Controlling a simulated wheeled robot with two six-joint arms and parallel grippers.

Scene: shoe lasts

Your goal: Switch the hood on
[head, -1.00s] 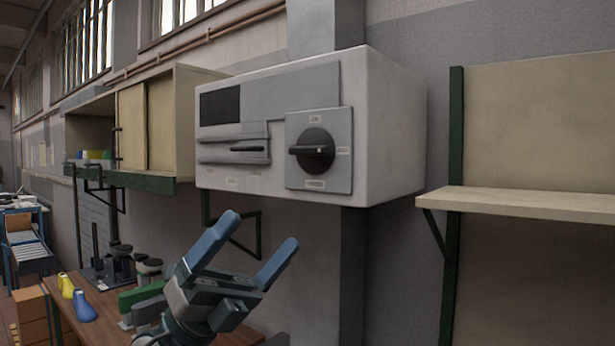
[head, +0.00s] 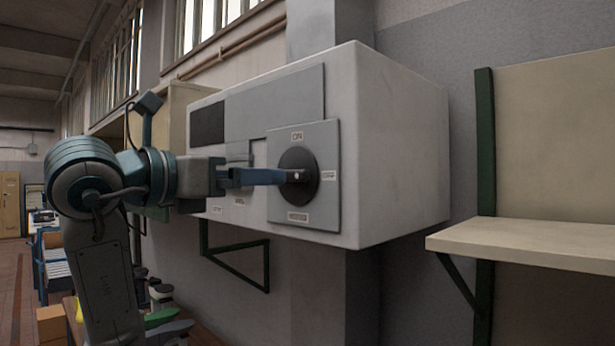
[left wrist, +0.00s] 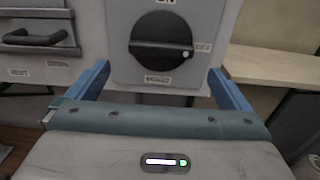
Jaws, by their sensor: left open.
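The hood (head: 400,150) is a pale grey wall-mounted box. On its front plate is a round black rotary switch (head: 299,161), labelled ON at the top, with other labels at right and bottom. In the left wrist view, the switch (left wrist: 160,42) has its bar handle lying level, its white dot at the right beside the label that seems to read OFF. My left gripper (head: 282,176) is open in front of the switch and hides part of it. In the wrist view its blue fingers (left wrist: 159,70) stand apart, wider than the switch and lower in the picture; contact cannot be told.
A beige wall shelf (head: 530,240) on a green post is to the right of the hood. A beige cabinet (head: 172,100) hangs to its left, partly behind my arm. A green bracket (head: 240,270) is under the hood. A bench with several small items lies below left.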

